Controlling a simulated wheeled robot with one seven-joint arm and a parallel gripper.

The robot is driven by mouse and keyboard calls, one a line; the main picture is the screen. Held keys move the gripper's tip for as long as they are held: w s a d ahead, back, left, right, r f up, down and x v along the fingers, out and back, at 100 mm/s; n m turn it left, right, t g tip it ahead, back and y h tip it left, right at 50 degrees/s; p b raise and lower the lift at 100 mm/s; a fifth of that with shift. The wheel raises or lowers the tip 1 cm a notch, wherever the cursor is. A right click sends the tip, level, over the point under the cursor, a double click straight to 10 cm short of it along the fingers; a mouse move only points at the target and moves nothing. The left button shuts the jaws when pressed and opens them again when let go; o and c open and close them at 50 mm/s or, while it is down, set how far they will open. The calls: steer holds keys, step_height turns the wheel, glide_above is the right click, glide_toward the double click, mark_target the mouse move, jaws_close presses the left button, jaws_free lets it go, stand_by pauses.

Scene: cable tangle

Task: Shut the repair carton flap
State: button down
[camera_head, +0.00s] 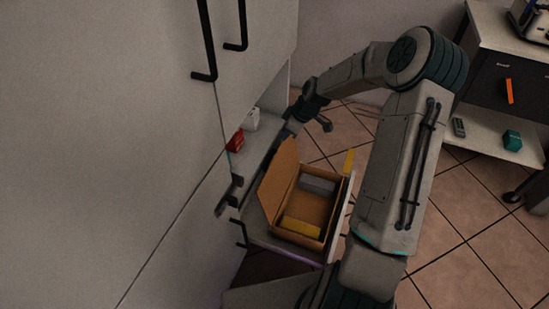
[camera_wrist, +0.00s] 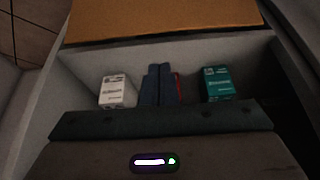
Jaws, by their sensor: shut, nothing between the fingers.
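The repair carton (camera_head: 333,222) is a brown open box on a pulled-out white surface beside the cabinet. Its flap (camera_head: 279,178) stands up, tilted outward on the left side, so the carton is open. A grey item (camera_head: 318,185) and a yellow item (camera_head: 300,228) lie inside it. My gripper (camera_head: 287,132) is above and behind the flap in the head view, apart from it. In the wrist view my gripper (camera_wrist: 157,84) shows its two dark fingers together, empty. An orange-brown panel (camera_wrist: 160,20), seemingly the flap, spans the top there.
A red box (camera_head: 235,141) and a white box (camera_head: 252,119) stand on the cabinet shelf. The wrist view also shows a teal box (camera_wrist: 217,84). Tall cabinet doors with black handles (camera_head: 206,40) fill the left. A bench (camera_head: 500,85) stands at right; tiled floor (camera_head: 455,235) is clear.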

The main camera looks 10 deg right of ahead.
steer(key=f, duration=0.2)
steer(key=b, duration=0.4)
glide_toward(269, 156)
steer(key=x, duration=0.5)
steer(key=shift+d, duration=0.1)
